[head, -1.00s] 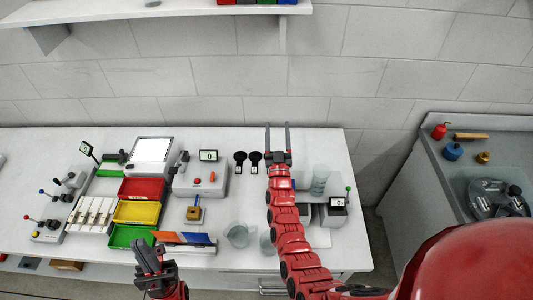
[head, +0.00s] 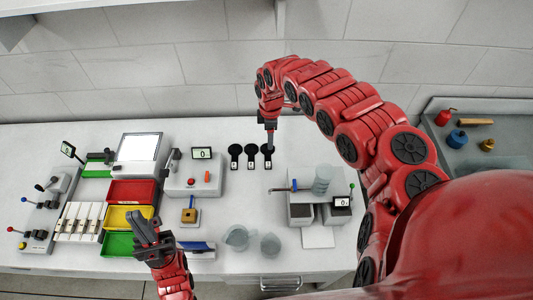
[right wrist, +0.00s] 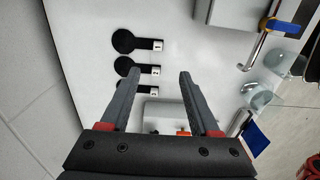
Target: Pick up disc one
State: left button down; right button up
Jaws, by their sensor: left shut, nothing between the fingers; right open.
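Three black discs with numbered tags lie flat in a row on the white bench. The right wrist view shows the tags 1, 2 and 3, and disc one (right wrist: 123,40) is at the top of the row. By that order it is the rightmost disc (head: 267,149) in the head view, partly behind my gripper. My right gripper (head: 270,151) points down over the right end of the row, open and empty. In the right wrist view its fingers (right wrist: 159,72) are level with disc two (right wrist: 122,66); their height is unclear. My left gripper (head: 144,232) is shut and empty at the front.
A grey button box (head: 190,178) stands left of the discs. A twin-box device with a display (head: 341,202) and a clear cylinder (head: 322,178) stand to the right. Two glass vessels (head: 237,237) are in front. Red, yellow and green trays (head: 131,191) are further left.

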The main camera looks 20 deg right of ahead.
notch_tip(320, 180, down, 5)
jog(key=b, duration=0.5)
send_over(270, 164)
notch_tip(270, 164, down, 7)
jog(key=shift+s+a+r, duration=0.15)
jog(key=f+b, duration=0.5)
jog(key=b, duration=0.1)
jog(key=shift+w+f, duration=0.3)
jog(key=shift+f, duration=0.1)
jog(key=shift+r, duration=0.2)
jog(key=shift+c, duration=0.8)
grip_shut()
